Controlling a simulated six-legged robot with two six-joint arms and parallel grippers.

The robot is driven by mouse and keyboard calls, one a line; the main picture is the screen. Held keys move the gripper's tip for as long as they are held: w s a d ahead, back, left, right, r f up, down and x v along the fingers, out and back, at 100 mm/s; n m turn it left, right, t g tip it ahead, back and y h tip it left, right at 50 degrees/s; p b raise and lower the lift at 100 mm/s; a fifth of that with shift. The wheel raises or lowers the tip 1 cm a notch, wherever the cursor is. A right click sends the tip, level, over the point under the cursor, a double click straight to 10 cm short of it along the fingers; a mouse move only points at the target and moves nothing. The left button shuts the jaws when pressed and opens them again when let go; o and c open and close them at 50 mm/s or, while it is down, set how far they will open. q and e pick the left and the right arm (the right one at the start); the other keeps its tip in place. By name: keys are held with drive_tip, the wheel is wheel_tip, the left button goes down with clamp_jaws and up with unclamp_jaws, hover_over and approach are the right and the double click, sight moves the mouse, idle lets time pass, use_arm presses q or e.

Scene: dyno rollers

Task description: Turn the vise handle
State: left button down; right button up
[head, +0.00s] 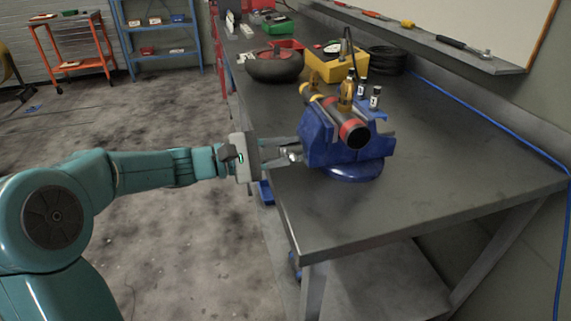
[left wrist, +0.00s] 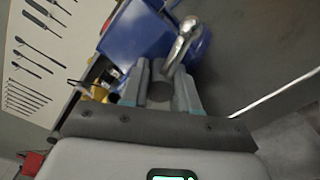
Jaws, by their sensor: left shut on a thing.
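The blue vise (head: 335,140) stands on the front part of the dark workbench, with a dark cylinder with red and yellow bands (head: 338,119) lying across its top. My left gripper (head: 290,153) reaches in from the left to the vise's left side, at the handle. In the left wrist view the gripper (left wrist: 160,92) is shut on the vise's screw end, and the silver handle (left wrist: 181,45) rises from there, tilted to the right. The blue vise body (left wrist: 138,35) is just beyond. The handle's far end is hidden in the head view. My right gripper is not seen.
The workbench (head: 450,180) is clear to the right of the vise. Small bottles (head: 375,98), a yellow box (head: 325,68) and a black round thing (head: 274,66) stand behind it. A blue cable (head: 490,110) runs along the wall side. The floor at left is open.

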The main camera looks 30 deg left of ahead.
use_arm(q)
drive_tip(key=shift+f+m+b, duration=0.1)
drive_tip(key=shift+m+b, duration=0.9)
drive_tip(key=shift+b, duration=0.3)
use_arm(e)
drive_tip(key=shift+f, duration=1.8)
use_arm(q)
drive_tip(key=c, duration=0.9)
unclamp_jaws()
drive_tip(key=shift+o, duration=0.2)
drive_tip(key=shift+s+a, duration=0.1)
drive_tip(key=p+v, duration=0.1)
drive_tip(key=v, duration=1.5)
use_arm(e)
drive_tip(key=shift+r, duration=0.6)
